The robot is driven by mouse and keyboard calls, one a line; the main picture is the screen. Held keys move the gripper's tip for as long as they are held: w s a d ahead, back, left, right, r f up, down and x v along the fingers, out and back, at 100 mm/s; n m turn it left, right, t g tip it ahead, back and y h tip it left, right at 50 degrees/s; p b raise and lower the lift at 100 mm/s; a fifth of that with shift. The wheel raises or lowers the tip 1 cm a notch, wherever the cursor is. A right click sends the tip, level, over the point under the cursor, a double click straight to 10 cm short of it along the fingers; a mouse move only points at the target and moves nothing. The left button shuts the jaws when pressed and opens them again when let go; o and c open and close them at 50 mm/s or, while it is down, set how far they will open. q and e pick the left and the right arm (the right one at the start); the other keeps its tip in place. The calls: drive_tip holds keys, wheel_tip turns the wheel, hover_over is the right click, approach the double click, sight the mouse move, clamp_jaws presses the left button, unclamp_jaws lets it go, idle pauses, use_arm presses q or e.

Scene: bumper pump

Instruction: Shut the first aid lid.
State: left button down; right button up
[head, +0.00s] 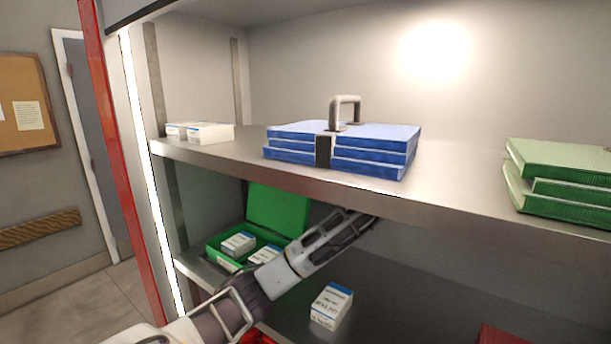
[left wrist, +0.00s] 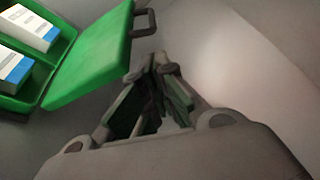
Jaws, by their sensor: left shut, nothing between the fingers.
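The green first aid box (head: 222,257) stands on the lower shelf in the head view, with white cartons inside. Its green lid (head: 278,208) is open, standing up at the back of the box. In the left wrist view the box with its cartons is at the upper left. The lid (left wrist: 92,62) slants beside it, its dark handle (left wrist: 147,22) close to my fingertips. My left gripper (left wrist: 160,62) is shut and empty, just beside the lid; contact cannot be told. In the head view its tips are hidden under the upper shelf's edge. My right gripper is not in view.
The upper shelf (head: 460,205) hangs low over my left arm. It holds a blue handled case (head: 375,147), white cartons (head: 211,133) and green cases (head: 560,160). A loose white carton (head: 331,306) stands on the lower shelf, right of my arm. A red object (head: 503,335) lies lower right.

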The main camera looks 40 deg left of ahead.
use_arm(q)
drive_tip(key=shift+a, duration=0.15)
idle(0.3)
drive_tip(key=p+x, duration=0.2)
drive_tip(key=x, duration=0.7)
drive_tip(key=shift+a, duration=0.35)
drive_tip(key=shift+s+a, duration=0.1)
idle(0.4)
